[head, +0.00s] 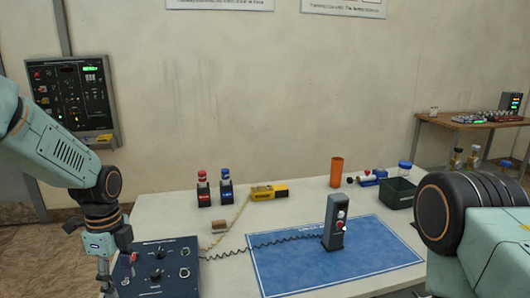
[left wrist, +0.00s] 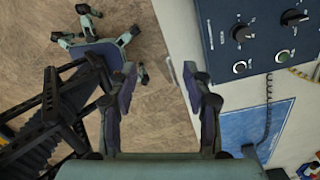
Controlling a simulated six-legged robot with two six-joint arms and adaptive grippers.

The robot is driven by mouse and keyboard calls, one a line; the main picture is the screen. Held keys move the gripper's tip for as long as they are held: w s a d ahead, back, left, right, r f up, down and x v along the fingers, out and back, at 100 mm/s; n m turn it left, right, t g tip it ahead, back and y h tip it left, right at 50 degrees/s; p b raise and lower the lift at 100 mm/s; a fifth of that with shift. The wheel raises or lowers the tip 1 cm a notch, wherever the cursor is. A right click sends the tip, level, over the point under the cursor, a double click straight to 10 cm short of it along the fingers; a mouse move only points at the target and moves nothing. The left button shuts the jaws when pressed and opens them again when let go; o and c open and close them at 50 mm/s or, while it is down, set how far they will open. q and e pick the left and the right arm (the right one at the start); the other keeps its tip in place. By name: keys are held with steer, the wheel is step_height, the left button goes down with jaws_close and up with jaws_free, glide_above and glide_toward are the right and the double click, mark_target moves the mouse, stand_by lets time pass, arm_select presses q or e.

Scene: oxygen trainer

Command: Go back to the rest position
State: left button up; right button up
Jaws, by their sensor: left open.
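My left gripper (head: 106,284) hangs down at the left edge of the white table in the head view, beside the dark blue control panel box (head: 160,268). In the left wrist view my left gripper (left wrist: 162,82) has its two fingers spread apart with nothing between them. Brown floor and the table's edge show beyond the fingers. The control panel (left wrist: 262,35) with its knobs also shows in the left wrist view, to the right of the fingers and apart from them. My right arm fills the lower right of the head view, and its gripper does not show.
A grey upright device (head: 336,222) stands on a blue mat (head: 385,245). Behind are red- and blue-capped bottles (head: 204,190), a yellow device (head: 270,191), an orange cup (head: 336,171) and a green bin (head: 398,194). A coiled cable runs from the panel to the upright device.

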arm_select(q)
steer(key=w+d+f+n+t, duration=0.3)
steer(key=w+f+n+t, duration=0.1)
steer(key=n, duration=0.4)
steer(key=s+d+f+n+b, duration=0.3)
steer(key=s+f+n, duration=0.35)
steer(key=f, duration=0.25)
steer(key=s+f+n+g+b, duration=0.1)
steer(key=s+f+b, duration=0.1)
steer(key=s+f, duration=0.4)
steer(key=s+d+f+n+g+b, duration=0.1)
steer(key=s+f, duration=0.5)
steer(key=s, duration=0.8)
steer(key=s+d+f+n+g+b, duration=0.1)
steer(key=s+f+n+b, duration=0.2)
steer(key=s+f, duration=0.3)
steer(key=s+b, duration=0.1)
steer(key=s, duration=0.3)
steer(key=shift+s+f, duration=0.15)
steer(key=shift+s+d, duration=0.1)
steer(key=shift+d, duration=0.05)
